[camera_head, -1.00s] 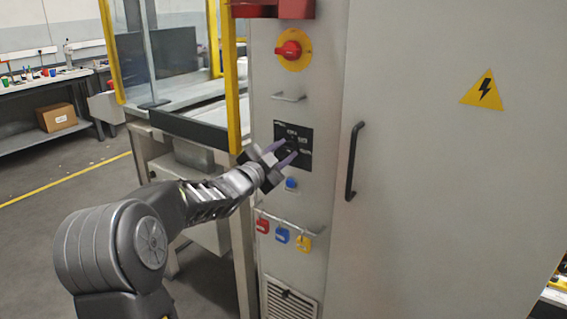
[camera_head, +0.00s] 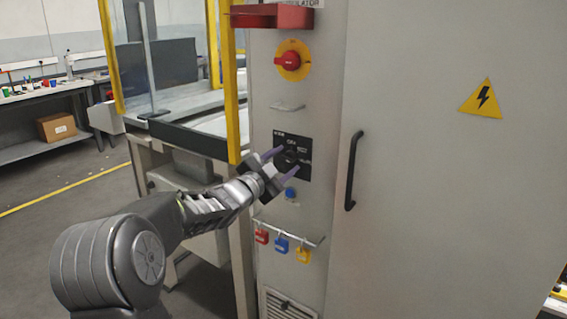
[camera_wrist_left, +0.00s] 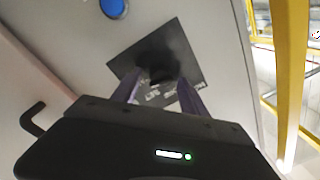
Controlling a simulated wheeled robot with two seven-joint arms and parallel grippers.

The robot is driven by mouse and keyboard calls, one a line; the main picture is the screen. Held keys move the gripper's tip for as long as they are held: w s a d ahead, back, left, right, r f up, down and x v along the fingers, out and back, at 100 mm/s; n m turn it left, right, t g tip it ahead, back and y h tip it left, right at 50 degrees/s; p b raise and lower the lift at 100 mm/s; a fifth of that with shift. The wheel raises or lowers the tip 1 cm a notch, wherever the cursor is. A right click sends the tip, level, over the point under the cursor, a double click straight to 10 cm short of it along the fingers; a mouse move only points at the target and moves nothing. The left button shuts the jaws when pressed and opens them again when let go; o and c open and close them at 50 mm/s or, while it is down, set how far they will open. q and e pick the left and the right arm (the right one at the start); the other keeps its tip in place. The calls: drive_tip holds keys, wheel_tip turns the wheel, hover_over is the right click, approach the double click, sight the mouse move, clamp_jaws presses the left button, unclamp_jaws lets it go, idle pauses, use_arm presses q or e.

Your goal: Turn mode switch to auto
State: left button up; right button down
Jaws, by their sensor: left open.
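The mode switch is a dark knob (camera_head: 288,159) on a black square plate (camera_head: 303,142) on the narrow cabinet front. In the left wrist view the plate (camera_wrist_left: 126,68) is tilted, and the dark knob (camera_wrist_left: 160,72) lies between and beyond the fingertips. My left gripper (camera_head: 284,160) is open, with one finger at each side of the knob; I cannot tell whether they touch it. In the left wrist view, the left gripper (camera_wrist_left: 160,86) shows both purple fingers apart. The knob's exact pointing direction is hard to read. My right gripper is not in view.
A red rotary switch (camera_head: 290,60) and a small handle (camera_head: 287,107) are above the plate. A blue button (camera_head: 290,193) and red, blue and yellow padlocks (camera_head: 281,244) hang or sit below. A black door handle (camera_head: 354,170) is at right; a yellow-framed guard (camera_head: 229,80) stands left.

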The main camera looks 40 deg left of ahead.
use_arm(q)
drive_tip(key=s, duration=0.7)
drive_tip(key=shift+s+d+f, duration=0.15)
drive_tip(key=shift+s+d, duration=0.1)
drive_tip(key=shift+s, duration=0.15)
